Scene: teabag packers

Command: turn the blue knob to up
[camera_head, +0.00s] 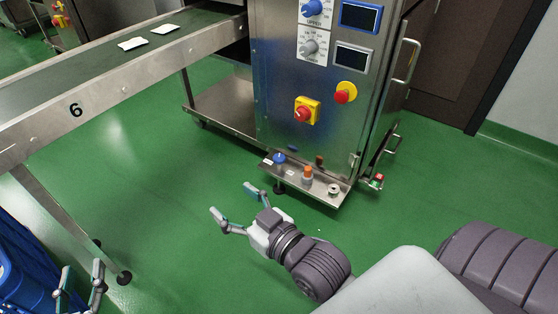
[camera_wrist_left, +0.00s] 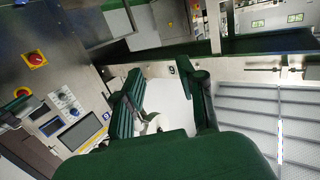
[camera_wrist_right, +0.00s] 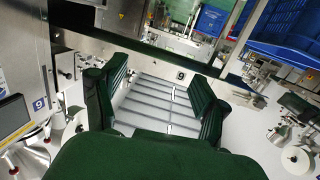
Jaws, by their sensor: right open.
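The blue knob (camera_head: 313,8) is at the top edge of the head view, on a white dial plate on the steel cabinet's front. Its top is close to the picture edge, and its exact pointing direction is hard to read. A grey knob (camera_head: 309,47) on a similar plate sits below it. My right gripper (camera_head: 232,200) is open and empty, above the green floor in front of the cabinet, well below and apart from the blue knob. My left gripper (camera_head: 82,269) is at the bottom left corner, open with its fingers apart and empty, far from the knob.
The cabinet (camera_head: 278,85) also carries two small screens, a red button on yellow (camera_head: 346,92) and a red switch (camera_head: 306,110). A low shelf (camera_head: 310,183) with small items juts out at its foot. A conveyor (camera_head: 100,80) with white packets runs at left. Blue crates (camera_head: 30,265) stand lower left.

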